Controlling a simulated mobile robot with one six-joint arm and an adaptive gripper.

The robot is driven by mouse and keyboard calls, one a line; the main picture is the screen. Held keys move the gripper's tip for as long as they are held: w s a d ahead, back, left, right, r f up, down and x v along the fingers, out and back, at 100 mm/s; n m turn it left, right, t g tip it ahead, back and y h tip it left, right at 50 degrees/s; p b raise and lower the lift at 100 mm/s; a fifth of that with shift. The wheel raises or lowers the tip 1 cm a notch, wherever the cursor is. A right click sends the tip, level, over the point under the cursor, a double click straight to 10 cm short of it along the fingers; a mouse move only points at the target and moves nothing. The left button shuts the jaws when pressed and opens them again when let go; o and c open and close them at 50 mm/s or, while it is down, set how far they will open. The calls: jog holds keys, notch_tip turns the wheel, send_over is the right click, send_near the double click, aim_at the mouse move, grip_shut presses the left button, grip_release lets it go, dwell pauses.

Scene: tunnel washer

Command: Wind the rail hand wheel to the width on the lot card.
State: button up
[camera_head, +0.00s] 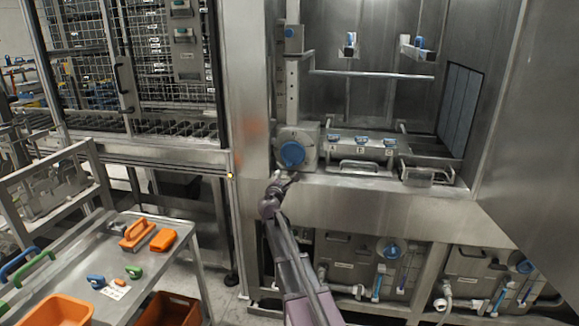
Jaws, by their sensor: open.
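My gripper (291,179) is at the end of my arm in the middle of the view. It is small and dark, open, with nothing seen between its fingers. It is just below a large round blue knob (292,153) on a grey metal housing at the left of the washer opening; I cannot tell whether they touch. I cannot tell for sure that this knob is the rail hand wheel. A small white card (114,292) lies on the steel cart; its writing is too small to read, and I cannot tell whether it is the lot card.
The cart (165,262) at lower left carries orange, blue and green parts and an orange bin (55,311). Handled covers (367,167) and a steel ledge lie right of the knob. A steel panel (530,140) closes the right side. Tanks (358,262) stand below.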

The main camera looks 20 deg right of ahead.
aim_at(289, 166)
jog(key=x, duration=1.2)
jog(key=shift+c, duration=0.3)
grip_shut()
